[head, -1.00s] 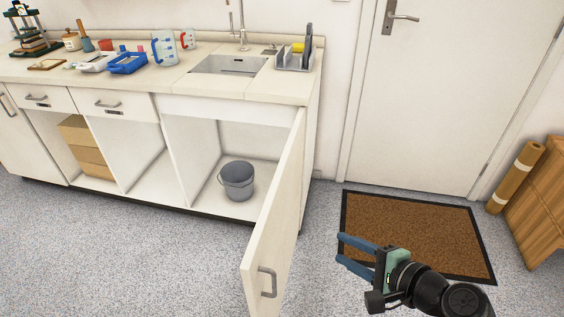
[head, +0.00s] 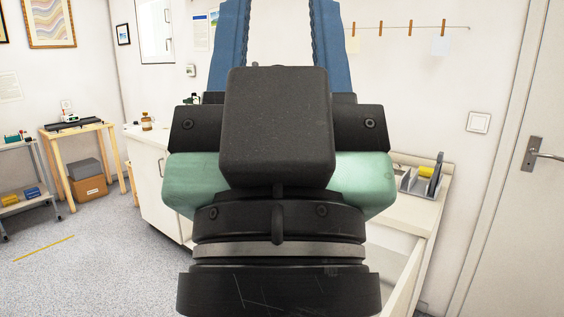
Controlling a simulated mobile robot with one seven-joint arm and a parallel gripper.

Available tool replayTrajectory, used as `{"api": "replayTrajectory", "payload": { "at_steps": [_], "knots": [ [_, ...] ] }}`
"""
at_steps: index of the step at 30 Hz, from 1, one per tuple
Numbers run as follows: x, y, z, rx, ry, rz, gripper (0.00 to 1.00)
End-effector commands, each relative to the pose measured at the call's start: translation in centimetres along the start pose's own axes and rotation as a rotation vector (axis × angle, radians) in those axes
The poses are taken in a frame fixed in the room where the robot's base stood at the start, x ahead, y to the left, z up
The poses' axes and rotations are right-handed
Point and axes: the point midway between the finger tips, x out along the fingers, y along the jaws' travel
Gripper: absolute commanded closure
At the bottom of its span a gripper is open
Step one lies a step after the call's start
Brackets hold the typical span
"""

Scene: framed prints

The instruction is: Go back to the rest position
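My gripper (head: 278,45) fills the middle of the head view, close to the camera and pointing up. Its two blue fingers stand well apart at the top of the picture, with only wall visible between them; the fingertips are cut off by the upper edge. Its black and green body hides most of the counter behind it. The white counter (head: 148,136) shows in part to the left of my gripper. The open cabinet door (head: 404,290) shows at the lower right, partly hidden.
A dish rack (head: 422,184) with a yellow sponge stands on the counter's right end. A white door (head: 530,220) is at the far right. A wooden table (head: 84,128) and a grey shelf (head: 25,168) stand at the left. The grey floor (head: 100,255) at the lower left is mostly clear.

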Motion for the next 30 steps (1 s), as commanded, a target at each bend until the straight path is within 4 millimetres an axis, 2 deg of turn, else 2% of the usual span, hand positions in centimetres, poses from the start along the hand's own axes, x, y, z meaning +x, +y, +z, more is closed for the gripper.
{"api": "replayTrajectory", "payload": {
  "at_steps": [1,9,13,19,30],
  "knots": [
    [2.6,0.0,-2.5,0.001,0.0,0.0,0.56],
    [8.6,0.1,-7.8,0.004,-0.005,-0.001,0.56],
    [10.8,0.1,-9.8,0.005,-0.006,-0.001,0.56],
    [12.3,0.1,-11.2,0.006,-0.007,-0.001,0.56],
    [12.2,0.1,-11.1,0.006,-0.007,-0.001,0.56]
  ]
}}
